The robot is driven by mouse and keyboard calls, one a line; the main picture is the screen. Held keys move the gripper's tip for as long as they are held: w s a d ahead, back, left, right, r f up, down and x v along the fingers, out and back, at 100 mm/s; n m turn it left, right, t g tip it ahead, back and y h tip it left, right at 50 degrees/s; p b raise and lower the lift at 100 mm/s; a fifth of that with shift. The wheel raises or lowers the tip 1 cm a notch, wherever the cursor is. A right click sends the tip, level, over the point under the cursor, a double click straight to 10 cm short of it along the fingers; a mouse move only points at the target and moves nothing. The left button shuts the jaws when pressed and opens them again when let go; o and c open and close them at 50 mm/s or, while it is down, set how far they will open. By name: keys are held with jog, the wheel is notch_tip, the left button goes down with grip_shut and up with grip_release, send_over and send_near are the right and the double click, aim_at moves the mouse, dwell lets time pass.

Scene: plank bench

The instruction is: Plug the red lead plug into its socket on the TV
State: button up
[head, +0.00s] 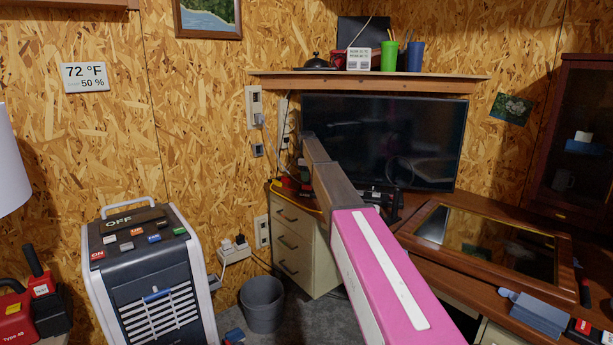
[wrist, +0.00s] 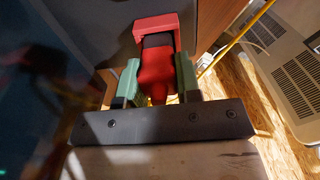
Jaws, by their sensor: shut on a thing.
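The TV (head: 400,135) stands with its dark screen against the wall at the back of the bench in the head view. My gripper (wrist: 157,62) has its two green fingers shut on the red lead plug (wrist: 157,78) in the wrist view. The plug's dark front end points to a red bracket-shaped surround (wrist: 155,22), which looks like the socket. The plug's front lies within or right at this surround; I cannot tell how deep it sits. In the head view my arm reaches to the TV's left edge and hides the plug and socket.
A yellow cable (wrist: 240,37) runs beside the plug. A shelf (head: 370,83) hangs above the TV. A drawer unit (head: 300,240) stands below left, with a bin (head: 263,303) and a grey air cooler (head: 150,265). A framed glass panel (head: 490,240) lies on the bench at right.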

jog(key=shift+f, duration=0.9)
jog(key=o, duration=1)
notch_tip(320, 180, up, 11)
jog(key=shift+f, duration=0.1)
